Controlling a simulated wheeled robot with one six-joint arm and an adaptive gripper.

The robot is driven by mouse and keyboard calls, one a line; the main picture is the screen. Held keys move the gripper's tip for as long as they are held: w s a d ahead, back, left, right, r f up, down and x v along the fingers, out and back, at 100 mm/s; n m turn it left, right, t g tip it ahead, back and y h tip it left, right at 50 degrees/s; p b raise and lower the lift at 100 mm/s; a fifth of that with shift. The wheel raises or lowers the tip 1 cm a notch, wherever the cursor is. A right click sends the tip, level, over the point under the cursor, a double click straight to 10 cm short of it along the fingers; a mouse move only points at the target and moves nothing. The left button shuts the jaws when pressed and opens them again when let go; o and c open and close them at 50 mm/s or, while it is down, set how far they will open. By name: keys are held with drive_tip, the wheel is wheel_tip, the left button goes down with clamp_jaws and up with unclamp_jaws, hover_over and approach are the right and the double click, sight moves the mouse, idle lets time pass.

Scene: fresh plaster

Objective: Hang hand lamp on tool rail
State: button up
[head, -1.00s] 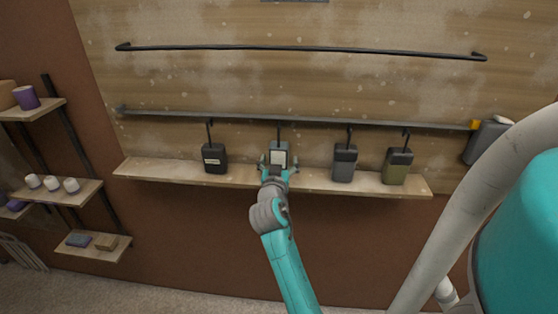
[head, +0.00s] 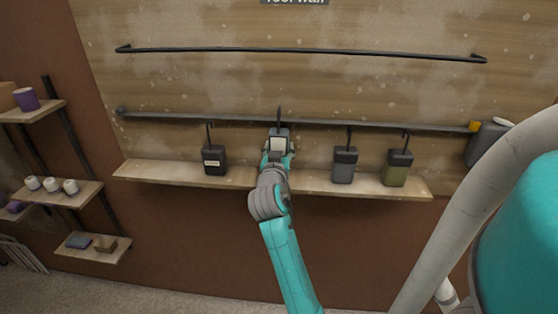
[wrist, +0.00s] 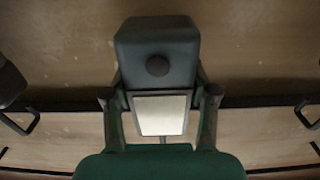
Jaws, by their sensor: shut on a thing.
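The held hand lamp (head: 278,143) is a dark grey box with a pale panel and a thin hook on top. My gripper (head: 277,158) is shut on it, with a finger on each side. In the wrist view the lamp (wrist: 157,60) shows a round dark knob above its white panel, between the fingers (wrist: 160,97). In the head view its hook tip overlaps and rises above the lower grey rail (head: 230,119); I cannot tell the gap in depth. An upper black rail (head: 300,49) runs bare across the wall, well above the lamp.
A black lamp (head: 214,161) is to the left; a grey one (head: 344,165) and an olive one (head: 397,168) are to the right, all by the wooden shelf (head: 300,184). A grey box (head: 484,146) is at the lower rail's right end. Side shelves (head: 60,193) stand left.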

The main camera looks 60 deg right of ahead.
sight(276, 136)
drive_tip(key=r, duration=0.5)
drive_tip(key=shift+w+a+r, duration=0.15)
drive_tip(key=shift+a+r, duration=0.05)
drive_tip(key=shift+a, duration=0.05)
drive_tip(key=w+a+r, duration=0.1)
drive_tip(key=a+r, duration=0.6)
drive_tip(key=a, duration=0.2)
drive_tip(key=w+a+r, duration=0.1)
drive_tip(key=a+r, duration=0.6)
drive_tip(key=a, duration=0.3)
drive_tip(key=f+x, duration=0.2)
drive_tip(key=x, duration=1.4)
drive_tip(key=shift+s+f, duration=0.2)
drive_tip(key=shift+s, duration=0.05)
drive_tip(key=shift+d, duration=0.1)
drive_tip(key=o, duration=1.4)
drive_tip(key=shift+o, duration=0.2)
drive_tip(key=shift+f, duration=0.1)
